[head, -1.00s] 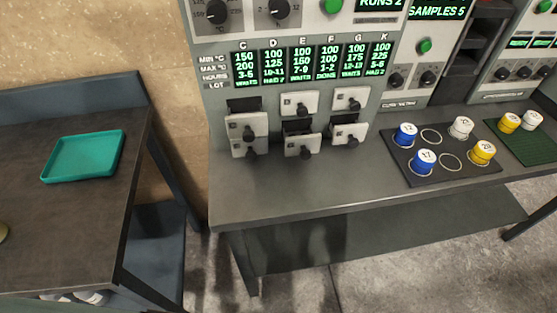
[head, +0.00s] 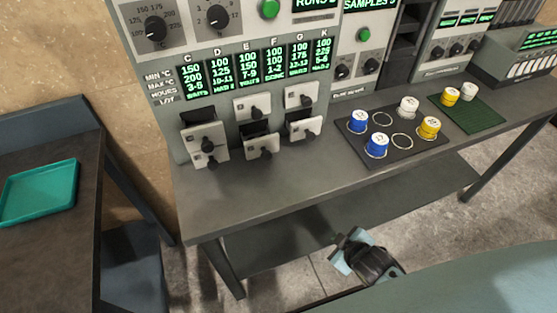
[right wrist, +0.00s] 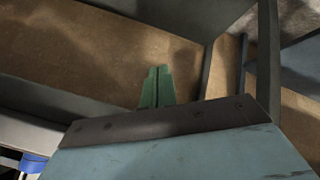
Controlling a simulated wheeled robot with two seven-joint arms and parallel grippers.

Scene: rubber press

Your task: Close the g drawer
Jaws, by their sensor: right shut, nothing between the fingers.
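The grey press cabinet holds small drawers in two rows under the lit label columns C, D, E, F, G and K. The drawer letters are too small to read, so I cannot tell which front is g. The left column's upper drawer (head: 205,133) and the middle column's lower drawer (head: 262,147) stick out. The right column's lower drawer (head: 304,128) also seems to stick out. The middle upper drawer (head: 252,107) and right upper drawer (head: 300,95) look shut. My right gripper (head: 350,252) is low, in front of the bench, apart from the drawers. Its green fingers (right wrist: 157,86) are together and empty. My left gripper is out of view.
The bench top (head: 240,188) is clear before the drawers. A black mat (head: 404,143) with blue, white and yellow capped pots lies to their right, then a green mat (head: 480,114). A teal tray (head: 40,190) lies on the left table. The bench front edge lies between gripper and drawers.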

